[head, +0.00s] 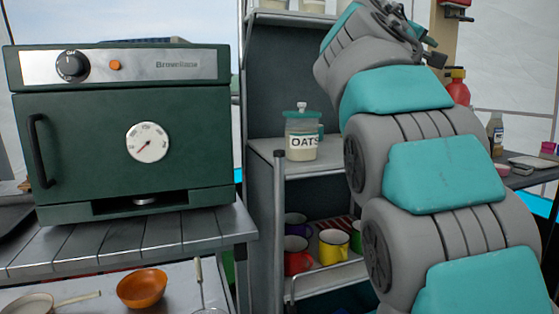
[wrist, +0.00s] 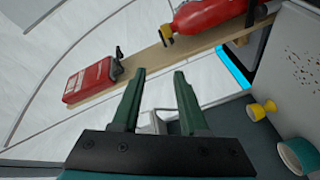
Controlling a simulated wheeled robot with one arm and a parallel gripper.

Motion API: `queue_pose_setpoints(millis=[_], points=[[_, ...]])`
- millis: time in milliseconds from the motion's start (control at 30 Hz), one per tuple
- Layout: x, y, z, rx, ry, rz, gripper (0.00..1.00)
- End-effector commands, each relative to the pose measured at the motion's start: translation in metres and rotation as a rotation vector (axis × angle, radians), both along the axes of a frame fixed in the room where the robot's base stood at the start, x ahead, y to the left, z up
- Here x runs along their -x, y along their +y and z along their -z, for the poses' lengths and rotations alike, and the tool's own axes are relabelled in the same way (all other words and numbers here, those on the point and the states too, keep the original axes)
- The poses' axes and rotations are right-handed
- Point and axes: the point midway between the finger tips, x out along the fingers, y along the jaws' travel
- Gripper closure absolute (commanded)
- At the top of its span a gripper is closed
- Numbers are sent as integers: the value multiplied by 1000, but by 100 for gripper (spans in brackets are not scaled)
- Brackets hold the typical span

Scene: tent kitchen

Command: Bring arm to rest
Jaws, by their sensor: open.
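My arm rises folded on the right side of the head view, its grey and teal links filling much of that side. My gripper (wrist: 156,88) shows in the wrist view as two dark green fingers set apart, with nothing between them. The fingers point toward a wooden post and a white tent wall. In the head view the gripper end is at the top, partly cut off by the frame, and its jaws are hard to make out there.
A green oven (head: 130,150) stands on a slatted metal table (head: 120,240) at left. A shelf unit (head: 262,100) behind my arm holds an oats jar (head: 301,140) and several mugs (head: 334,246). A red extinguisher (wrist: 210,15) and a red box (wrist: 88,82) are near the post (wrist: 150,67).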

Motion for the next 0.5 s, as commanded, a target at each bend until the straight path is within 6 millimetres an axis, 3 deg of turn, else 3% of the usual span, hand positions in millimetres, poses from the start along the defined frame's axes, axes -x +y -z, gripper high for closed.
queue_pose_setpoints(millis=[167,267,500], points=[[9,-5,70,-123,126,-19,56],[22,-5,126,-221,220,-24,56],[84,8,262,-475,439,-11,56]])
